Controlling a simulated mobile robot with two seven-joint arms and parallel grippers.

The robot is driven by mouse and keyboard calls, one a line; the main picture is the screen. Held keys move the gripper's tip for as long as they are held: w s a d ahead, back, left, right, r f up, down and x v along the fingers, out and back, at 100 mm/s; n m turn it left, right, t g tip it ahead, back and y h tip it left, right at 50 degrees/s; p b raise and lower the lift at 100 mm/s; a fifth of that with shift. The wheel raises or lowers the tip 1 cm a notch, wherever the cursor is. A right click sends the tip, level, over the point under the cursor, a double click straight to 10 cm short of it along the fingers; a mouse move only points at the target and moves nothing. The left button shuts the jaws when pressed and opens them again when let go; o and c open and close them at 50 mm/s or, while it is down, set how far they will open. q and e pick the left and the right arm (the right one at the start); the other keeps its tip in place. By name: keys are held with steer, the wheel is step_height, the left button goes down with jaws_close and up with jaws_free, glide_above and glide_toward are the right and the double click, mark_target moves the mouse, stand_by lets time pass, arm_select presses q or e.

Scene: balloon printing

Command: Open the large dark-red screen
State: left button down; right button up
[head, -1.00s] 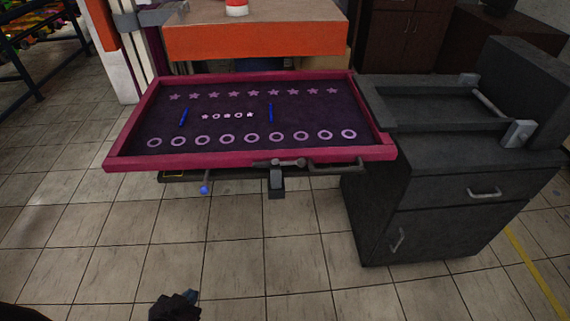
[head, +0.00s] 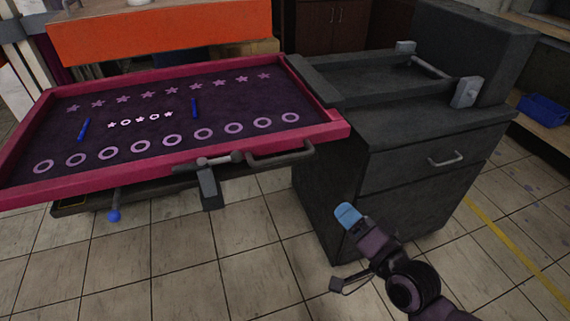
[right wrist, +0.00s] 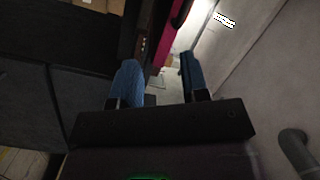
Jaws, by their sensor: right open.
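The large dark-red screen (head: 95,174) is a framed panel with a dark mesh, a pattern of stars and rings and two blue marks. It lies about flat at the left in the head view, with a dark handle (head: 281,155) on its front edge. Its red edge (right wrist: 168,38) also shows in the right wrist view. My right gripper (head: 348,215) is below and to the right of the handle, apart from it, in front of the grey cabinet. In the right wrist view its blue fingers (right wrist: 160,82) are spread with nothing between them. My left gripper is out of view.
The grey cabinet (head: 400,185) with drawer handles stands right of the screen and carries a frame with a bar. A lever with a blue knob (head: 114,215) hangs under the screen. An orange table (head: 160,30) is behind. The tiled floor in front is clear.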

mark_target(284, 156)
steer(key=shift+w+a+r+m+y+b, duration=0.6)
steer(key=shift+w+a+b, duration=0.35)
steer(key=shift+w+a, duration=1.2)
steer(key=shift+w+a+r+m+y+b, duration=0.4)
steer(key=shift+w+a+r+y+b, duration=0.5)
steer(key=shift+w+a, duration=1.3)
steer(key=shift+w+a+r+m+y+b, duration=0.5)
steer(key=shift+w+a+b, duration=0.55)
steer(key=shift+w+a, duration=1.1)
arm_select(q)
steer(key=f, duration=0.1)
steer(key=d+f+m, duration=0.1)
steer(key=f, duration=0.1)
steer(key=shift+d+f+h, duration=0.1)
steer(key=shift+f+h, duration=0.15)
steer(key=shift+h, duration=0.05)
arm_select(e)
steer(key=shift+w+d, duration=0.15)
jaws_close()
